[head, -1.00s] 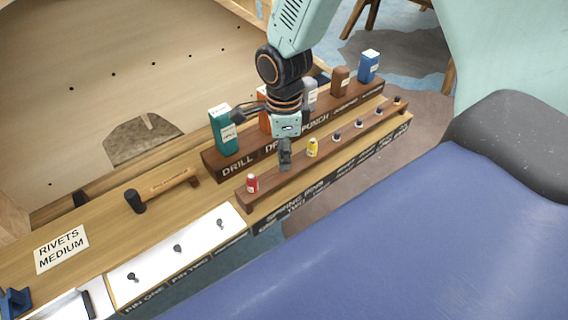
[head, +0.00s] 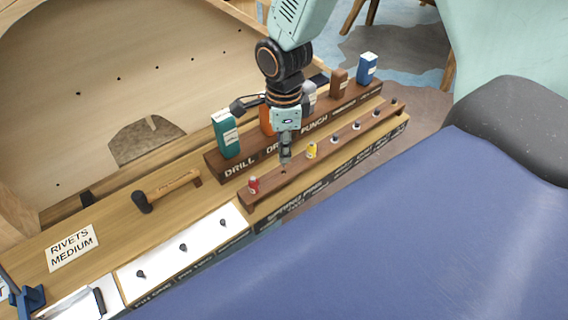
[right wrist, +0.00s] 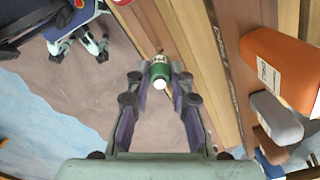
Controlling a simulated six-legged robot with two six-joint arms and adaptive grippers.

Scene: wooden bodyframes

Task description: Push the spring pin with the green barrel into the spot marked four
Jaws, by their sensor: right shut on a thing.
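My right gripper (head: 285,158) is shut on the spring pin with the green barrel (right wrist: 159,72). In the right wrist view the pin sits between the fingertips, its pale tip toward the camera. In the head view the gripper hangs just above the brown pin rack (head: 264,187), between a red pin (head: 253,185) and a yellow pin (head: 311,150); the held pin is not clear there. A white panel (head: 215,228) at the front left carries dark studs over pin labels. I cannot read a spot marked four. My left gripper is not in view.
Behind the rack, a brown block (head: 243,157) holds a teal box (head: 226,134) and other boxes. A hammer (head: 165,190) lies on the bench left of the rack. A blue padded surface (head: 400,230) fills the front right.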

